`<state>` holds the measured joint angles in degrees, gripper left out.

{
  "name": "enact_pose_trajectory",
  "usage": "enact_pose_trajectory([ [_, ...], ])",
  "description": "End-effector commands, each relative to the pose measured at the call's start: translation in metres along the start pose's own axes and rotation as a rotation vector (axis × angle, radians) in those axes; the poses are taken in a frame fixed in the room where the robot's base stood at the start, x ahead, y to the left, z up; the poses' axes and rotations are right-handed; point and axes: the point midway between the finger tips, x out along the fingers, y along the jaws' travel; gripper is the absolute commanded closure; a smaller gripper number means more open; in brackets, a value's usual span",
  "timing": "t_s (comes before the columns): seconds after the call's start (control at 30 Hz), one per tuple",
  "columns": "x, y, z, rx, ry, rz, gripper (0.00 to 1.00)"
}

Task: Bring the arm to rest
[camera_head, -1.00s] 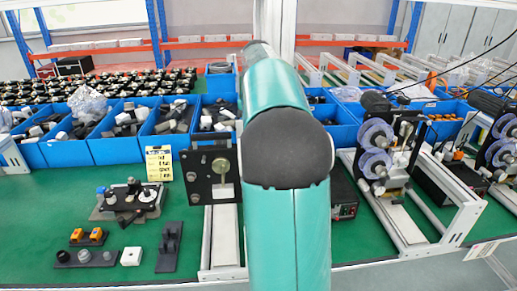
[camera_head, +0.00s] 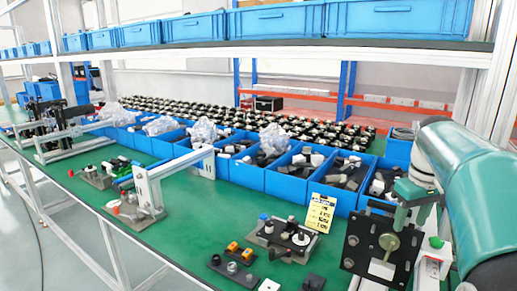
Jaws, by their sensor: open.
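My teal and dark-grey arm (camera_head: 465,190) fills the right edge of the body camera view. My gripper (camera_head: 408,200), a small green and grey end, shows just left of the arm. It is open, and I see nothing held in it. In the picture it overlaps the top of a black upright plate with a round knob (camera_head: 372,243); I cannot tell the gap between them. Part of the arm is cut off by the frame edge.
A green workbench (camera_head: 200,215) runs off to the left. Blue bins (camera_head: 290,178) of parts line it. A yellow label card (camera_head: 320,212) and a small fixture (camera_head: 287,238) stand near the plate. A shelf (camera_head: 300,52) with blue crates crosses above. Bare bench lies left of the fixture.

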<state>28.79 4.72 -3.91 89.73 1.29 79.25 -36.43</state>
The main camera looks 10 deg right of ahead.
Motion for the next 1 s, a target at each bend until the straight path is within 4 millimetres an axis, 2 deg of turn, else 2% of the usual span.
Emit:
enact_pose_trajectory([
  [0.03, -0.004, -0.02, 0.003, -0.003, 0.019, 0.006, 0.52],
  [0.1, -0.005, -0.044, 0.007, 0.002, 0.045, 0.014, 0.52],
  [0.27, -0.006, -0.097, 0.021, 0.015, 0.107, 0.025, 0.52],
  [0.5, 0.003, -0.17, 0.055, 0.031, 0.201, 0.026, 0.52],
  [0.8, 0.033, -0.243, 0.109, 0.053, 0.322, 0.0, 0.52],
  [1.0, 0.054, -0.27, 0.137, 0.067, 0.379, -0.025, 0.52],
])
